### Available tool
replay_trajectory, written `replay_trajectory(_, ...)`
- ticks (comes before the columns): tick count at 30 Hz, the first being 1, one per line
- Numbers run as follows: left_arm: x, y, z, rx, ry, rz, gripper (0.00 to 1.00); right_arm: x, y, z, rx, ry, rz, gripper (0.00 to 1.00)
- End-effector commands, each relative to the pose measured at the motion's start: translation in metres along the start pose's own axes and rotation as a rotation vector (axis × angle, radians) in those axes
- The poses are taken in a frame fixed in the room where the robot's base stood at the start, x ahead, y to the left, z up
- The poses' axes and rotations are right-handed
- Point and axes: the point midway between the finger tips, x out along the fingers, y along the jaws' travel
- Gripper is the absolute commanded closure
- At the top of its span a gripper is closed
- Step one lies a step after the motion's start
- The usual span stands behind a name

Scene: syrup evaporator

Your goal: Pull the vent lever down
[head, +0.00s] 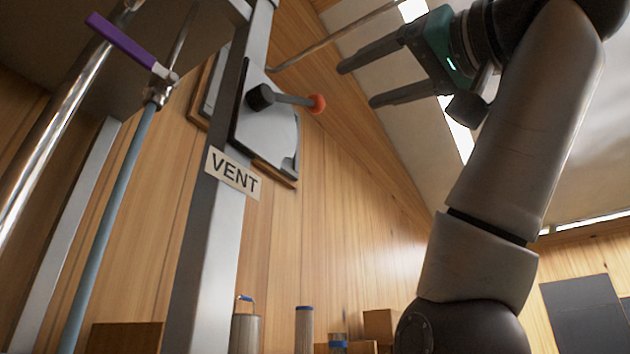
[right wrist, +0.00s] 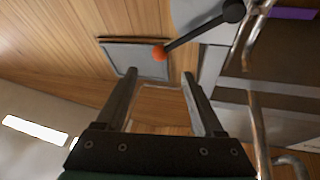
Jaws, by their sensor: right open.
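The vent lever (head: 292,100) is a short grey rod with a dark round hub and an orange ball at its end. It is mounted on a metal post above the VENT label (head: 233,172) and sticks out to the right in the head view. My right gripper (head: 358,85) is open and empty, to the right of the orange ball and apart from it. In the right wrist view, the lever (right wrist: 190,37) shows beyond the open fingers (right wrist: 160,74), its ball near the middle ahead of the fingertips. My left gripper is not in view.
A purple-handled valve (head: 120,41) and metal pipes stand left of the post (head: 208,255). A framed board hangs on the wood wall behind the lever. Canisters (head: 304,330) and boxes (head: 381,326) are low at the back. The space between gripper and ball looks clear.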

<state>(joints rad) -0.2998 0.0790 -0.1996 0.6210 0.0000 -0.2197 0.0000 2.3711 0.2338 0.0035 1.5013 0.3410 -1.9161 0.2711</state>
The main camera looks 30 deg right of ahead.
Motion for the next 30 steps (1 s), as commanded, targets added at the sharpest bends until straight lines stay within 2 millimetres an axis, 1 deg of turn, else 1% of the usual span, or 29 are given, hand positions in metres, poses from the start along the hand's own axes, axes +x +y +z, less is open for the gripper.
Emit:
replay_trajectory(1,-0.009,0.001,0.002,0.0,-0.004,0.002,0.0,0.015,-0.001,-0.002,0.0,-0.006,0.0,0.3)
replay_trajectory(6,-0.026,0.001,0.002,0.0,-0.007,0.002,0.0,0.053,-0.001,-0.002,0.001,-0.007,0.001,0.3)
replay_trajectory(12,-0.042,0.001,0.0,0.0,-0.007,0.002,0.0,0.09,-0.001,-0.001,0.001,-0.006,0.0,0.3)
replay_trajectory(15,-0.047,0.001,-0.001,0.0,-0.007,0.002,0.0,0.103,0.0,-0.001,0.0,-0.005,0.0,0.3)
replay_trajectory(21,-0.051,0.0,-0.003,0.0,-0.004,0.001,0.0,0.114,0.0,0.0,0.0,-0.003,0.0,0.3)
replay_trajectory(29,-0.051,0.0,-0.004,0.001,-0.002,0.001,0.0,0.114,0.0,0.001,0.0,-0.002,0.0,0.3)
replay_trajectory(30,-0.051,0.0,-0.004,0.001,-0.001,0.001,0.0,0.114,0.0,0.001,0.0,-0.002,0.0,0.34)
